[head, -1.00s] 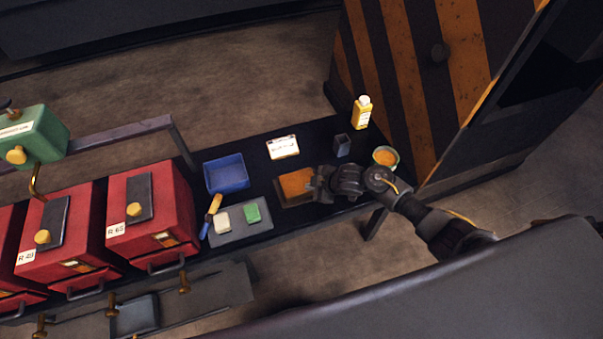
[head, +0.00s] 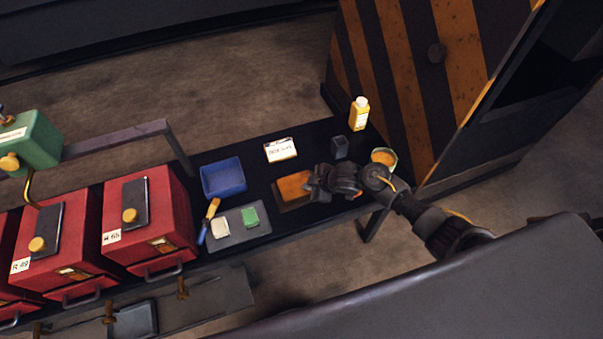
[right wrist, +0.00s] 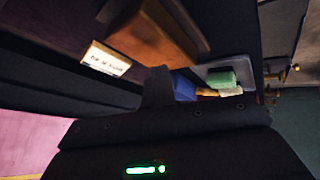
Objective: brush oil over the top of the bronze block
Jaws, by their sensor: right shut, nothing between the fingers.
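The bronze block (head: 293,186) is an orange-brown slab on a dark base on the black bench; it also shows at the top of the right wrist view (right wrist: 152,38). My right gripper (head: 312,186) is shut and empty at the block's right end, partly covering it in the head view. Whether it touches the block I cannot tell. In the right wrist view the shut fingers (right wrist: 157,85) are dark and close to the block. A brush-like tool (head: 210,219) with a yellow part and a blue end lies left of the block. My left gripper is not in view.
A yellow bottle (head: 360,114), a dark square cup (head: 340,147) and a bowl with orange contents (head: 383,158) stand at the bench's right end. A white card (head: 281,150), a blue tray (head: 223,178) and a grey tray (head: 240,236) with two small blocks are nearby. Red boxes (head: 150,220) stand left.

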